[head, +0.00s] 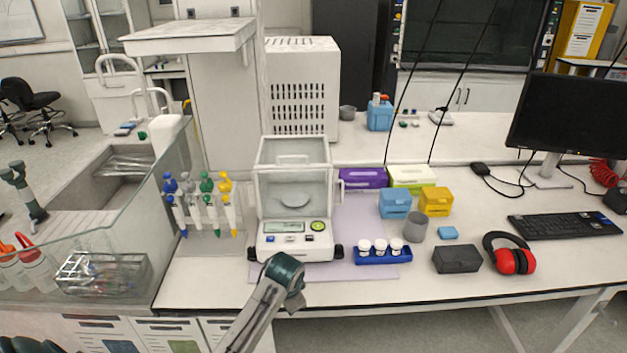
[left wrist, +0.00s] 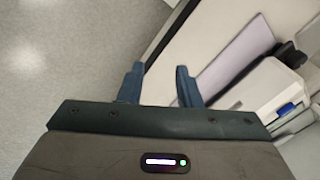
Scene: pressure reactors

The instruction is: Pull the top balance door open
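The balance (head: 286,243) stands on the bench, a white unit with a clear glass draft shield and a round pan (head: 293,200) inside. Its top door (head: 293,147) is a pale panel across the top of the shield, with a white bar handle (head: 293,158) near its front edge; it looks closed. My left gripper (head: 286,272) is in front of and below the balance, apart from the top door. In the left wrist view my left gripper (left wrist: 160,72) is open and empty, with the balance's corner (left wrist: 300,90) at the right.
A pipette stand (head: 205,205) is left of the balance. A blue rack of white-capped vials (head: 383,257) and a grey cup (head: 415,228) are at its right. A purple mat (head: 360,225) lies under it. A tall white cabinet (head: 300,85) stands behind. The bench's front edge is close to my left gripper.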

